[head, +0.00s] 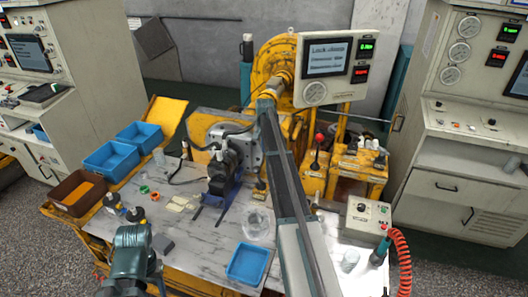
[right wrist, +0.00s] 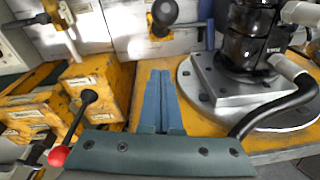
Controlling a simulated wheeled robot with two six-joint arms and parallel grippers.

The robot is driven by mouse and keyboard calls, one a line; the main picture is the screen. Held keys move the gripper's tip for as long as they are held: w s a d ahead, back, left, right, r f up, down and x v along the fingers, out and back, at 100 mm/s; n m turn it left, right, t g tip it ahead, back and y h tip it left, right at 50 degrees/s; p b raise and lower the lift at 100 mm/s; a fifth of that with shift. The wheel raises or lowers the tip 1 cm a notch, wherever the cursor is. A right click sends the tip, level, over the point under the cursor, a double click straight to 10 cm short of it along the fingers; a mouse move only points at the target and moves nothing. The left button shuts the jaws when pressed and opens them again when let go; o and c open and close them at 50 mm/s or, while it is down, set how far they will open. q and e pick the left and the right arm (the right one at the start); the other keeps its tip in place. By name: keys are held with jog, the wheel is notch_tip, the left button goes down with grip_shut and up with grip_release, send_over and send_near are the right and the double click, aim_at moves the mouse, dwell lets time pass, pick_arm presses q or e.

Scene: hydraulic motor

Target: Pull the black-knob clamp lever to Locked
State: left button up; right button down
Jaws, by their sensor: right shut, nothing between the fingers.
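The black-knob clamp lever (right wrist: 164,14) shows at the top middle of the right wrist view, on a yellowish mount. Its position, locked or not, cannot be told. My right gripper (right wrist: 160,74) is shut and empty. Its fingers point toward the black knob, with a gap between them in the picture. In the head view my right arm reaches from the bottom right up to the yellow machine and covers part of the bench around the lever. My left arm (head: 134,250) is low at the left of the head view; its fingers do not show clearly.
A red-knob lever (right wrist: 60,155) stands close to the gripper at lower left in the wrist view. Yellow valve blocks (right wrist: 95,80) are at the left. The black motor (right wrist: 250,35) on its round flange and a black hose are at the right. A blue tray (head: 248,263) lies on the bench.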

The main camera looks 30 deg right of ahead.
aim_at(258, 176)
jog(key=a+f+b, duration=0.1)
jog(key=f+b, duration=0.4)
jog(key=f, duration=0.1)
jog(key=a+f+b, duration=0.1)
jog(key=f+b, duration=0.2)
jog(key=shift+s+a+f+b, duration=0.25)
jog(key=shift+s+a+b, duration=0.05)
jog(key=shift+s+b, duration=0.05)
jog(key=shift+a, duration=0.1)
jog(key=shift+s+a, duration=0.1)
jog(key=s+a+f+t+h+b, duration=0.2)
jog(key=s+a+b, duration=0.1)
jog(key=a+b, duration=0.1)
jog(key=shift+s+a+f+t+h+b, duration=0.15)
jog(key=shift+s+f+t+h+b, duration=0.15)
jog(key=shift+s+h+b, duration=0.1)
jog(key=shift+w, duration=0.1)
